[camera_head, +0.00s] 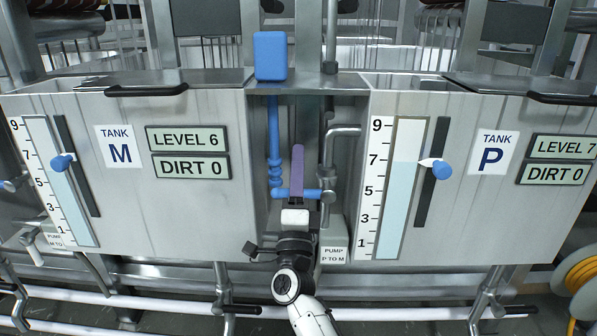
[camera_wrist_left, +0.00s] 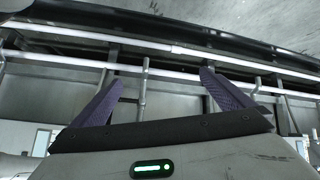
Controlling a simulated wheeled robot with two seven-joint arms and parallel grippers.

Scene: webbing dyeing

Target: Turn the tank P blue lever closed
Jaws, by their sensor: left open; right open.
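Tank P (camera_head: 393,80) stands on the right in the head view, with a P label, level 7 and dirt 0. A blue pipe (camera_head: 273,140) runs down the recess left of tank P and joins a horizontal blue piece (camera_head: 310,194). I cannot tell which blue part is the lever. My right gripper (camera_head: 297,150) points up in front of that blue piece, seen edge-on; contact is unclear. My left gripper (camera_wrist_left: 161,78) is open and empty in the left wrist view.
Tank M (camera_head: 200,110) stands on the left. A blue box (camera_head: 270,56) tops the recess, and a pump P to M label (camera_head: 334,254) is at its foot. A white rail (camera_head: 400,312) and dark handles (camera_head: 243,309) run below. A yellow hose reel (camera_head: 580,278) is at right.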

